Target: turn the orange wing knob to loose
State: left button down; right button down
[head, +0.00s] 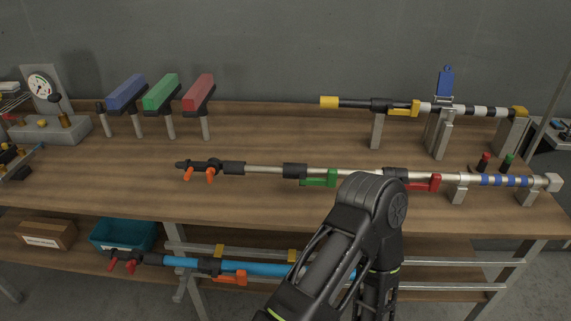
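Two orange wings (210,175), which look like the orange wing knob, hang under the black left end of the middle pole on the table. They point downward, and their exact turn is hard to judge at this size. One of my black arms rises from the bottom edge, bends in front of the pole's middle and goes back down; it is well right of the orange wings. Neither gripper shows in the head view. A separate orange lever (230,277) sits on the blue pole (185,262) below the tabletop.
The middle pole also carries a green lever (319,179) and a red lever (423,184). A yellow-tipped pole (357,102) stands behind at right. Blue, green and red blocks (198,92) stand on posts at back left. A teal bin (122,236) is below.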

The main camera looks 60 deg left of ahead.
aim_at(209, 172)
jog(key=u, duration=1.9)
